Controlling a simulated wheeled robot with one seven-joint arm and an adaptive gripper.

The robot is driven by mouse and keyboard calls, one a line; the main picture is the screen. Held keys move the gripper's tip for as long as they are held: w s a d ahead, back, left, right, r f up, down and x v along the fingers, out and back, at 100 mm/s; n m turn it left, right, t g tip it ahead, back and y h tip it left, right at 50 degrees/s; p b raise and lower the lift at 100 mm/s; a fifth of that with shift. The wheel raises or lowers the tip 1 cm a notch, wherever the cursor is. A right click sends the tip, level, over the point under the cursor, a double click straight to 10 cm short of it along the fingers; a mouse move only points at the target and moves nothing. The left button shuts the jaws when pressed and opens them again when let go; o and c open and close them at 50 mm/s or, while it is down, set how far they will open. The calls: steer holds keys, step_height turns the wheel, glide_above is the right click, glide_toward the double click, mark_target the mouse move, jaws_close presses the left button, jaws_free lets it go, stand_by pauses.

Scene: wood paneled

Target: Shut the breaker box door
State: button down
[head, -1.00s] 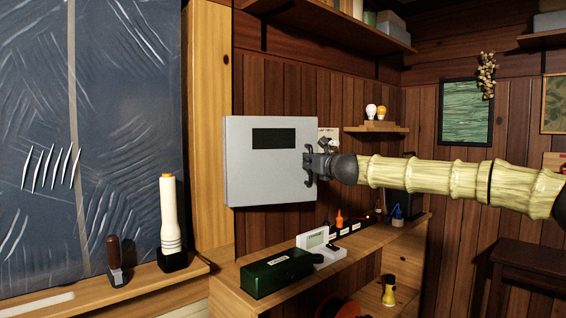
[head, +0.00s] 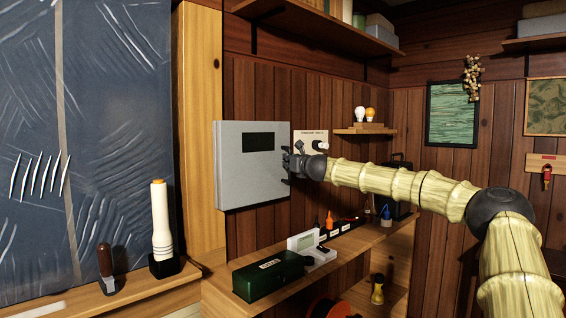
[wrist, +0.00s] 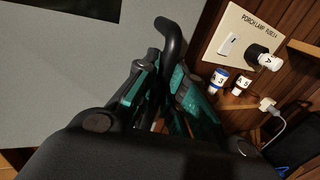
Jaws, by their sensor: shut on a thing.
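The grey breaker box (head: 248,182) hangs on the wood-paneled wall. In the head view its door shows a dark rectangular window (head: 258,142). The door lies close to the box body; I cannot tell whether a gap is left at its right edge. My gripper (head: 293,163) is at the right edge of the door, shut on the dark door handle. In the wrist view the curved black handle (wrist: 172,38) stands between my teal-padded fingers (wrist: 160,88), beside the grey door face (wrist: 60,80). My fingers hide part of the handle.
A switch panel labelled "PORCH LAMP FUSE" (head: 303,135) is just right of the box. Below, a wooden shelf (head: 345,247) holds a green case (head: 268,276), a white device (head: 306,243) and a power strip (head: 338,231). A white candle-like cylinder (head: 161,218) stands at left.

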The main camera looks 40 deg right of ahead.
steer(key=c, duration=1.5)
jaws_free()
steer(key=shift+d+f, duration=0.15)
steer(key=shift+d, duration=0.05)
steer(key=shift+a, duration=0.15)
steer(key=s+a, duration=0.2)
steer(key=s, duration=0.9)
steer(key=shift+s, duration=0.3)
